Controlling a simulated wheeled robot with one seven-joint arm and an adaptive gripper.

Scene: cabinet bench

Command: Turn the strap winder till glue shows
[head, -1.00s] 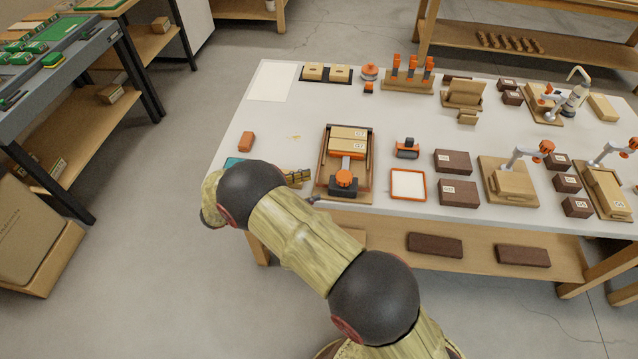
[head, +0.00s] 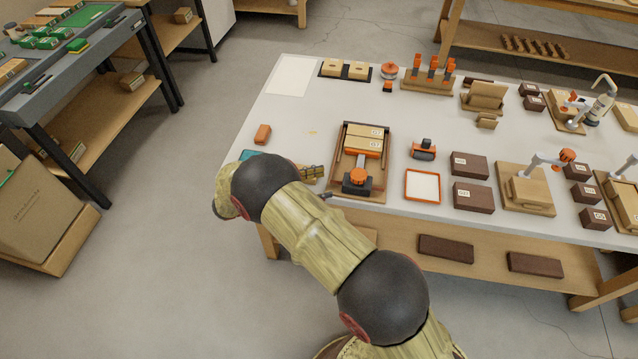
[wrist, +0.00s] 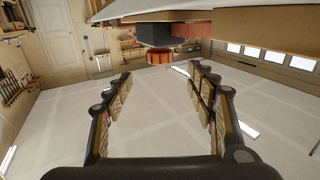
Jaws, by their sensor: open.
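The strap winder has a round orange knob (head: 357,176) on a dark base, at the near end of a wooden clamping frame (head: 375,197). A grey strap runs from it to pale blocks (head: 363,136) in the frame, with an orange bar across their near side. I cannot make out any glue. My gripper (head: 321,184) is open and empty, left of the knob at the table's front edge, partly hidden by my arm. In the wrist view the orange knob (wrist: 160,57) is ahead of the open fingers (wrist: 160,75), apart from them.
An orange-rimmed white tray (head: 422,186), a small orange-and-black tool (head: 423,149) and dark blocks (head: 469,165) stand right of the frame. The white tabletop (head: 300,110) is mostly clear at the left.

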